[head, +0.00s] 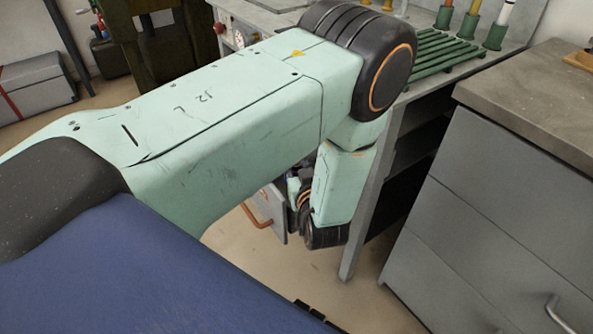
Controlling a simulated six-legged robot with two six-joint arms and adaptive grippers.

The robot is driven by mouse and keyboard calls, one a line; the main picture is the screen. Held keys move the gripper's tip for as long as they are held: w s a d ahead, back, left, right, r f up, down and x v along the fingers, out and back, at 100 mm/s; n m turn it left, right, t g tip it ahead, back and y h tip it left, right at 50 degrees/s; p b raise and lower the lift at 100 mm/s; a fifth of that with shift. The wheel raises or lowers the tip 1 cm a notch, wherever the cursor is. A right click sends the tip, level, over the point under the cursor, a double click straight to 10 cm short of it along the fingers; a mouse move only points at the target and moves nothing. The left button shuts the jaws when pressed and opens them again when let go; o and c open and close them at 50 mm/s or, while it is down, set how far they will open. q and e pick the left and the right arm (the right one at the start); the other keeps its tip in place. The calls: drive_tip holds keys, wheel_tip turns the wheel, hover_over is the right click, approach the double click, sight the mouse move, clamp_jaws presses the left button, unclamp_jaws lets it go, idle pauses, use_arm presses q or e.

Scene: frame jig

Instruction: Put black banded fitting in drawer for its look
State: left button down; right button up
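My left arm, mint green with black joints, comes in from the left and fills the middle of the head view. Its wrist bends down beside an open drawer (279,212) with an orange handle (256,216), under the workbench. The fingers of my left gripper are hidden behind the arm, so what they hold does not show. Most of the drawer's inside is hidden too. I cannot make out a black banded fitting. My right gripper is out of view.
The grey workbench (520,22) carries a green slatted rack (440,60) and several upright posts in green bases. A grey drawer cabinet (470,235) stands close on the right. A grey case (35,85) lies at far left. Bare floor (385,310) shows between.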

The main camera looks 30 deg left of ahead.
use_arm(q)
drive_tip(key=shift+w+f, duration=0.15)
drive_tip(key=shift+f, duration=0.4)
drive_tip(key=shift+r, duration=0.1)
